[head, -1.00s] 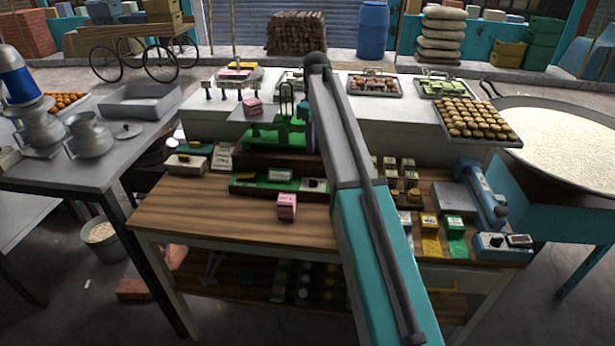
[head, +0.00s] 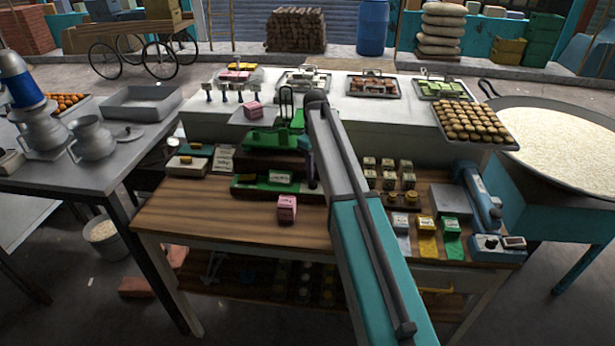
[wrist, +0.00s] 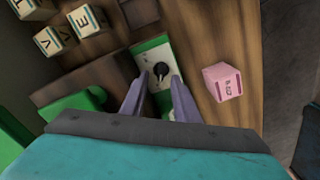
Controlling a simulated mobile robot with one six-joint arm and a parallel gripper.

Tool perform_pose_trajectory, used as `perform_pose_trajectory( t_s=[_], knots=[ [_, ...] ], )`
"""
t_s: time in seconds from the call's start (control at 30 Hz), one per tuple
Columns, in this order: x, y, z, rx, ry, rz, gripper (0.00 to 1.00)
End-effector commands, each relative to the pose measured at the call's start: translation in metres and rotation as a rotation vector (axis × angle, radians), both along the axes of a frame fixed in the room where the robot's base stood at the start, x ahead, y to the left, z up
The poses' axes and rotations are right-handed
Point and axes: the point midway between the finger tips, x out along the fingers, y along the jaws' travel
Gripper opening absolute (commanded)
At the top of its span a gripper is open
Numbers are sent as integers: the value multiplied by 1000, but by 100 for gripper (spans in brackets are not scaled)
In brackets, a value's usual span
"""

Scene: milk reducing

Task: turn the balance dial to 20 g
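The green balance (head: 270,140) stands at the back of the wooden bench, with a green base strip (head: 250,187) in front. In the wrist view, the black dial knob (wrist: 160,69) sits on a pale panel edged in green, its pointer running toward the fingers. My gripper (wrist: 163,84) has two purple fingers set apart, with the knob in line with the gap near their tips. I cannot tell whether they touch it. My gripper (head: 311,182) shows in the head view at the base's right end, partly hidden by my arm.
A pink box (head: 287,208) sits on the bench in front of the base; it also shows right of the fingers in the wrist view (wrist: 223,82). Letter blocks (wrist: 84,20) lie at upper left there. The bench's front left (head: 190,215) is clear.

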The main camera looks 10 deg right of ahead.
Motion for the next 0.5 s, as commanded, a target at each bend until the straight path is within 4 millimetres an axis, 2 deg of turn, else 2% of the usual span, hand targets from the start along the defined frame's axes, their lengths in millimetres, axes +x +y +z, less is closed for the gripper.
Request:
perform_pose_trajectory(
  t_s=[0.3, 0.5],
  knots=[
    [0, 1, -30, 0, 0, 1, 28],
    [0, 1, -40, 0, 0, 1, 28]
  ],
)
